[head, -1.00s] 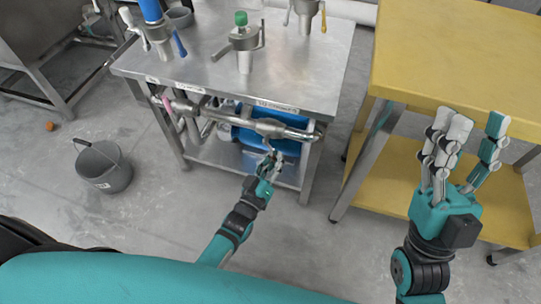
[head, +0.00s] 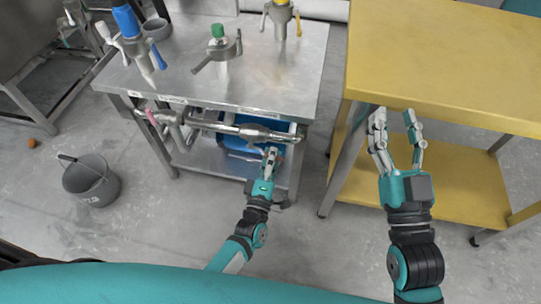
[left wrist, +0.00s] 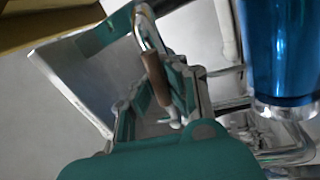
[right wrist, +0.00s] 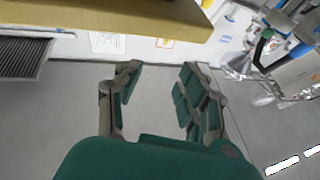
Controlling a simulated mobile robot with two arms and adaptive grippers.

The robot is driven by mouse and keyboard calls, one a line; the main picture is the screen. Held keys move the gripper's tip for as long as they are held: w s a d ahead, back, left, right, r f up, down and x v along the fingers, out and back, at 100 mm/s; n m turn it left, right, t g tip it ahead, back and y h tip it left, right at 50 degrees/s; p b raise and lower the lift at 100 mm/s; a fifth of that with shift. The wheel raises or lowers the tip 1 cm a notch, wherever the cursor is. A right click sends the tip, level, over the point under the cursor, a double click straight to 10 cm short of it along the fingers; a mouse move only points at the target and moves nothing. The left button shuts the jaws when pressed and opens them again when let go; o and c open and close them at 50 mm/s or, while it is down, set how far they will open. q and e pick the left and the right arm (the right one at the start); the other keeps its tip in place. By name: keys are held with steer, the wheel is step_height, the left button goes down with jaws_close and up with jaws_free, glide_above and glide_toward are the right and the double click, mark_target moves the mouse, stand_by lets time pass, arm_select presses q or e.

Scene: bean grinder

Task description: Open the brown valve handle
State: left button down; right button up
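The brown valve handle (left wrist: 156,78) shows in the left wrist view as a short brown grip on a bent metal rod. It lies between the fingers of my left gripper (left wrist: 160,100). The fingers stand apart with a gap between them, and I cannot tell whether one touches the handle. In the head view my left gripper (head: 268,160) is just below the metal pipe (head: 245,130) under the steel table's front edge; the handle is not clear there. My right gripper (head: 397,132) is open and empty in front of the yellow table; it also shows in the right wrist view (right wrist: 155,82).
The steel table (head: 275,75) carries blue, green and yellow-topped fittings. A blue container (head: 236,137) stands below it; a blue cylinder (left wrist: 280,50) is close to my left gripper. The yellow table (head: 440,75) is at right. A grey bucket (head: 92,182) stands on open floor.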

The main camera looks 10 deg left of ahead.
arm_select(q)
steer(key=shift+s+r+n+y, duration=0.1)
steer(key=shift+r+n+y, duration=0.05)
steer(key=shift+n, duration=0.45)
steer(key=shift+s+r+n+y, duration=0.1)
steer(key=shift+r+n+y, duration=0.05)
steer(key=shift+n, duration=0.45)
arm_select(e)
steer(key=shift+w+f+g+h, duration=0.2)
steer(key=shift+f+g, duration=0.1)
steer(key=shift+f, duration=0.2)
steer(key=shift+w+f+g+h, duration=0.2)
steer(key=shift+f+g, duration=0.1)
steer(key=shift+f, duration=0.15)
steer(key=shift+d, duration=0.1)
arm_select(q)
steer(key=c, duration=1.6)
jaws_free()
steer(key=shift+s+r, duration=0.1)
steer(key=shift+r, duration=0.1)
steer(key=shift+o, duration=1.4)
arm_select(e)
steer(key=shift+s, duration=0.2)
arm_select(q)
steer(key=s+f, duration=0.2)
steer(key=s, duration=0.9)
steer(key=shift+s+a, duration=0.2)
steer(key=shift+s, duration=0.1)
steer(key=shift+f, duration=0.1)
